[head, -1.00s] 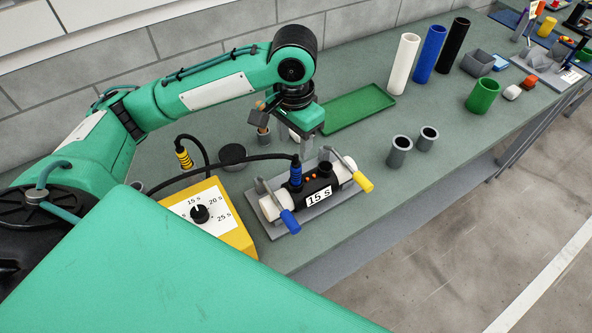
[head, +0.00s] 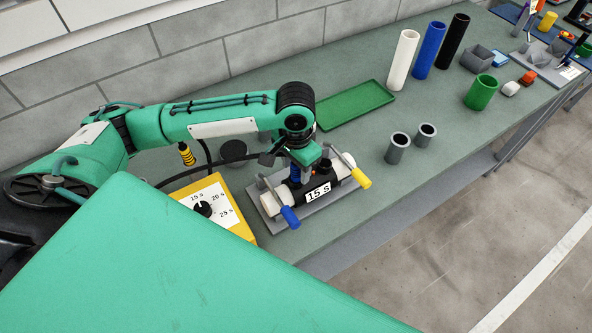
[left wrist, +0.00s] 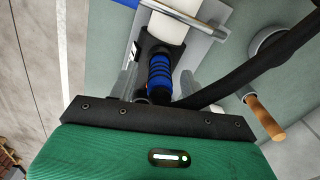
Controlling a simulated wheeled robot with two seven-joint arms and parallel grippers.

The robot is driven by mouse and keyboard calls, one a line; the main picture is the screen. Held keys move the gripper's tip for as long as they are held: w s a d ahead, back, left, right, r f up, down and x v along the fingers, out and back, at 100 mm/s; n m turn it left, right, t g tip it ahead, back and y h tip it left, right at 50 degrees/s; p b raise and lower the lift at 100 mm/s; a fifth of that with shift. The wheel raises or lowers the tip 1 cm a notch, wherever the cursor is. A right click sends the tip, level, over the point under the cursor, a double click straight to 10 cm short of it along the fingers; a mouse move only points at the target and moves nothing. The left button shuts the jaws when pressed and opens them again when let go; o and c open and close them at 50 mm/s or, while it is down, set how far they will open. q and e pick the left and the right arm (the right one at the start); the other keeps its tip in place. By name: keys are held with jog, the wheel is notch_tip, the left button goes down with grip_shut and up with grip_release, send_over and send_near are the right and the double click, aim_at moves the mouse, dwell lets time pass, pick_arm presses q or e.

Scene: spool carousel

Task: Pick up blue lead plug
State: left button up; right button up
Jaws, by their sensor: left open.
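The blue lead plug (head: 294,174) stands in the black coupler (head: 318,190) labelled "15 s", partly hidden behind my left gripper (head: 303,172) in the head view. In the left wrist view the ribbed blue plug (left wrist: 159,76) lies between my two grey fingers (left wrist: 158,86), which are apart on either side of it. I cannot tell whether either finger touches it. A black cable runs from the plug toward the right in the wrist view. My right gripper is not in view.
The coupler joins white pipe in a grey clamp fixture (head: 283,222) with a blue handle (head: 290,216) and a yellow handle (head: 362,178). A yellow dial box (head: 232,221) and a yellow plug (head: 187,154) are to the left. Two grey cups (head: 398,149) stand to the right.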

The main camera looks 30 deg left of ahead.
pick_arm(q)
grip_shut()
jog(key=shift+r, duration=0.1)
jog(key=shift+r, duration=0.5)
notch_tip(320, 180, up, 19)
jog(key=b, duration=0.1)
jog(key=shift+b, duration=0.35)
